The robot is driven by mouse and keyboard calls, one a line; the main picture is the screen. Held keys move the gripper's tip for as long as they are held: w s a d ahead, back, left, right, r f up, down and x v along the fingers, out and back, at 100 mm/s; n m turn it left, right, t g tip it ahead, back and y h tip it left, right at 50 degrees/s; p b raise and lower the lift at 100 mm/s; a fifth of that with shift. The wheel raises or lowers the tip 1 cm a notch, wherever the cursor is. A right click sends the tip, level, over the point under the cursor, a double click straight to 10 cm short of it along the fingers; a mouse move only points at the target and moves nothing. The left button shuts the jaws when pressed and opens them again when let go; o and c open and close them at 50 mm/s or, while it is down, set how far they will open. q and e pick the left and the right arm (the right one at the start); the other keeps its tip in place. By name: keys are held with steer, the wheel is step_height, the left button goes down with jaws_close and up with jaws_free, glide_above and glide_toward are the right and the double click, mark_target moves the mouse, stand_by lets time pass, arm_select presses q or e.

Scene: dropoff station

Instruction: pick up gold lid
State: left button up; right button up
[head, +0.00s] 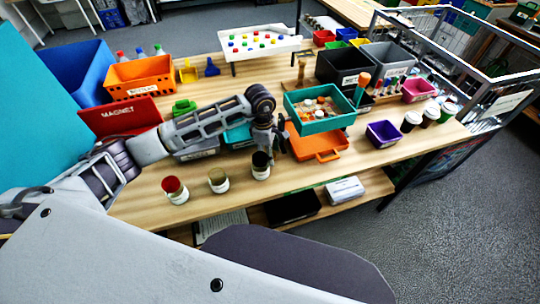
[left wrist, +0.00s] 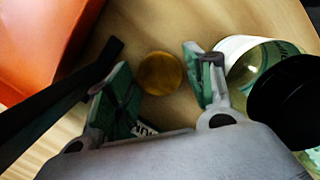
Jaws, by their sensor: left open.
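The gold lid (left wrist: 160,73) is a small round disc lying flat on the wooden table in the left wrist view. My left gripper (left wrist: 156,78) is open, with one green-padded finger on each side of the lid, and nothing is held. In the head view my left gripper (head: 268,143) points down at the table behind the jar with the dark top (head: 261,167). I cannot make out the gold lid in the head view. My right gripper is in neither view.
In the left wrist view a white-banded jar (left wrist: 240,52) and a black round thing (left wrist: 285,100) are close by the right finger. An orange container (left wrist: 40,40) is at upper left. In the head view, two more jars (head: 175,191) (head: 218,181) stand along the front edge.

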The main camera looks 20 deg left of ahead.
arm_select(q)
steer(key=shift+c, duration=0.2)
steer(key=c, duration=0.4)
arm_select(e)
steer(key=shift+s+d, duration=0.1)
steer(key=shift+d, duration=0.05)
arm_select(q)
steer(key=shift+r, duration=0.1)
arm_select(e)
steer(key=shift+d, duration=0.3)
arm_select(q)
step_height(320, 180, up, 18)
steer(key=shift+f+b, duration=0.1)
steer(key=shift+b, duration=0.7)
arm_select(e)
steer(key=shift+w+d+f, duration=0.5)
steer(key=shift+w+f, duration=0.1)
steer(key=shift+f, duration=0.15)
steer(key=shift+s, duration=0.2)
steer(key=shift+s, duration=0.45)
